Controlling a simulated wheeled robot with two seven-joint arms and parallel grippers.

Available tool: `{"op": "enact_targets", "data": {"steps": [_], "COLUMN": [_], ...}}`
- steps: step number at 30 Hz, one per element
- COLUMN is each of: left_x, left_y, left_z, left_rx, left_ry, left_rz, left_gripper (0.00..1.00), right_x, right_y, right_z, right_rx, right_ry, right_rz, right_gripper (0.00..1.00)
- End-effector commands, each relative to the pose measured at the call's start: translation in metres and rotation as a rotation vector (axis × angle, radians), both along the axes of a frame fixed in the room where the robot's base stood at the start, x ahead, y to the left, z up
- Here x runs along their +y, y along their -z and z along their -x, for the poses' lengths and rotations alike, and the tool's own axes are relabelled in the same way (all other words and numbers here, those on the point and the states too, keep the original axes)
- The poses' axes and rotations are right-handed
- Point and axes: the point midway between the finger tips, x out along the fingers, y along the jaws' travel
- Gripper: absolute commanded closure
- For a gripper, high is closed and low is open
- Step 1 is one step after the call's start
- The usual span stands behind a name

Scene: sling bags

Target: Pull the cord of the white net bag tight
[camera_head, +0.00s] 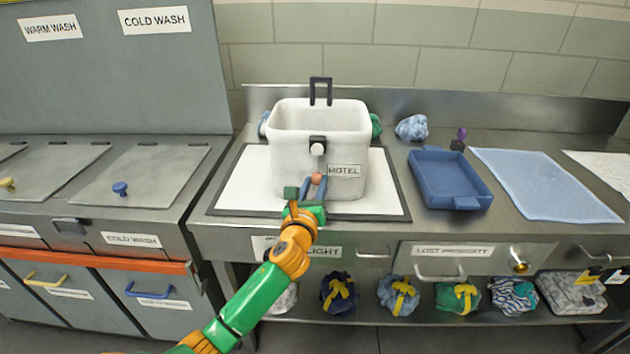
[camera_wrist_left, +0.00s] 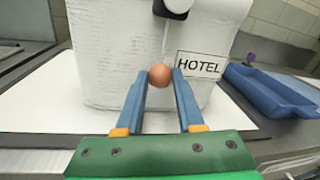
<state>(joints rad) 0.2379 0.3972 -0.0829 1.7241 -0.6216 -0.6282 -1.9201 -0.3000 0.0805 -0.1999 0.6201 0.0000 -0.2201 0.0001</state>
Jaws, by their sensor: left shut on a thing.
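The white net bag (camera_head: 345,180) stands upright and open on a white board with a dark frame, with a label reading HOTEL (camera_head: 345,170) on its front. A dark toggle with a white button (camera_head: 317,149) sits at the front of its rim. A cord (camera_wrist_left: 166,42) hangs from it to a round orange-brown bead (camera_wrist_left: 160,75). My left gripper (camera_head: 314,188) is in front of the bag, its blue fingers shut on the bead, which also shows in the head view (camera_head: 317,178). My right gripper is not in view.
A blue tray (camera_head: 448,182) and a light blue mat (camera_head: 540,184) lie to the right. A dark upright handle (camera_head: 320,91) rises behind the bag's rim. Grey wash bins (camera_head: 140,175) stand left. Several tied bundles fill the shelf below.

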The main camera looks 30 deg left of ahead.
Motion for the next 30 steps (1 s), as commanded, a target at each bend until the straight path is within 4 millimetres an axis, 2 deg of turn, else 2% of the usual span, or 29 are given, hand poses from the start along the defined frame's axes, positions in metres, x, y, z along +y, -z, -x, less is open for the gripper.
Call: {"op": "enact_targets", "data": {"steps": [1,5,16,17,18,20,30], "left_x": [0.0,0.0,0.0,0.0,0.0,0.0,-0.002], "left_y": [0.021,0.039,0.042,0.042,0.041,0.041,0.041], "left_z": [0.0,0.0,0.0,0.0,0.0,0.0,0.005], "left_rx": [0.003,0.002,0.002,0.002,0.002,0.002,0.001], "left_ry": [0.001,0.0,0.001,0.001,0.001,0.001,0.002], "left_rz": [-0.001,-0.001,0.001,0.001,0.001,0.001,-0.001], "left_gripper": [1.0,1.0,1.0,0.58,0.47,0.32,0.32], "right_x": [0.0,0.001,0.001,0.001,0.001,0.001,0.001], "right_y": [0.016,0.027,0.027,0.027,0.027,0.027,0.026], "right_z": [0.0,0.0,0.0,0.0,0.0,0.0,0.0], "right_rx": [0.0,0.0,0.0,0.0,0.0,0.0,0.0], "right_ry": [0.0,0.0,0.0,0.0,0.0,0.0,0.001], "right_rz": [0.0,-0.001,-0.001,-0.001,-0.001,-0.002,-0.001], "right_gripper": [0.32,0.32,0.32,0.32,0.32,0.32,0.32]}}
